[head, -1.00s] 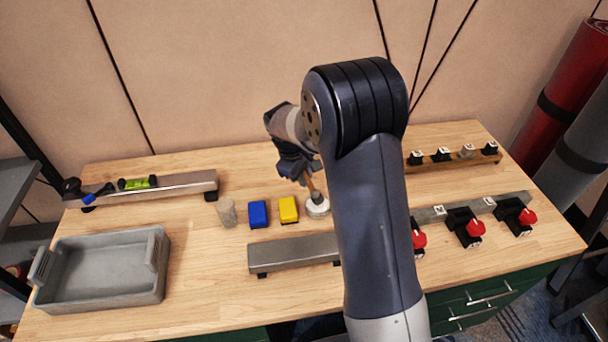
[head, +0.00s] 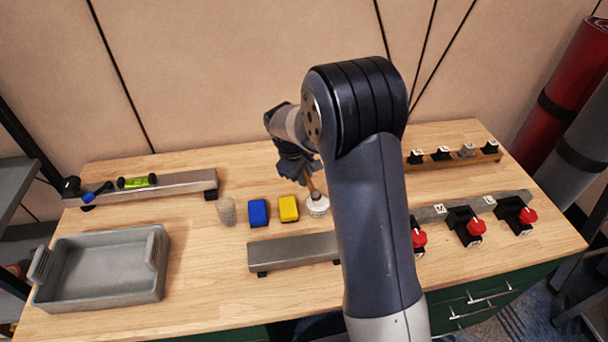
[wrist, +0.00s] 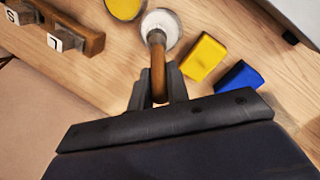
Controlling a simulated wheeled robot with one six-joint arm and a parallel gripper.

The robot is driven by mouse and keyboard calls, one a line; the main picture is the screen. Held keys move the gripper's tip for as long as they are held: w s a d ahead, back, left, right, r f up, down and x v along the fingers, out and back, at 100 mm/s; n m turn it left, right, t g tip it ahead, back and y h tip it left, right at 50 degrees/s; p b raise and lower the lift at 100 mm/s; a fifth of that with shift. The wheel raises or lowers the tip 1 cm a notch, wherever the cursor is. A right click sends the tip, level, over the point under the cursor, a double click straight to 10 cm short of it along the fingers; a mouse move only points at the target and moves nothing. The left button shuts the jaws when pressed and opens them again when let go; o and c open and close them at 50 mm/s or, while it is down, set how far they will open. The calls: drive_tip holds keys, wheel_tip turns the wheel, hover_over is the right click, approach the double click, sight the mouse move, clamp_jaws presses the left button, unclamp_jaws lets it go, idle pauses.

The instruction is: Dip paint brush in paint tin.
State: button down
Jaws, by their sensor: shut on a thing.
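My gripper (wrist: 158,78) is shut on the wooden handle of the paint brush (wrist: 158,66). In the head view my gripper (head: 297,172) is above the table, with the brush (head: 312,187) pointing down from it. The brush's lower end is at the open top of a white paint tin (head: 317,208), and the wrist view shows this tin (wrist: 170,22) around the brush end. The bristles are hidden, so I cannot tell how deep they sit. A yellow round top (wrist: 125,7), perhaps another tin, shows beside it in the wrist view.
A yellow block (head: 288,209) and a blue block (head: 258,213) stand left of the tin, with a grey cylinder (head: 227,211) beyond. A grey bar (head: 293,252) lies in front. A grey tray (head: 105,295) is at left. Red-knobbed fixtures (head: 476,228) and a wooden rack (head: 455,160) are at right.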

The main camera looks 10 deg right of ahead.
idle(0.4)
drive_tip(key=shift+r+p, duration=2.55)
drive_tip(key=shift+r, duration=0.95)
drive_tip(key=shift+s+f, duration=0.1)
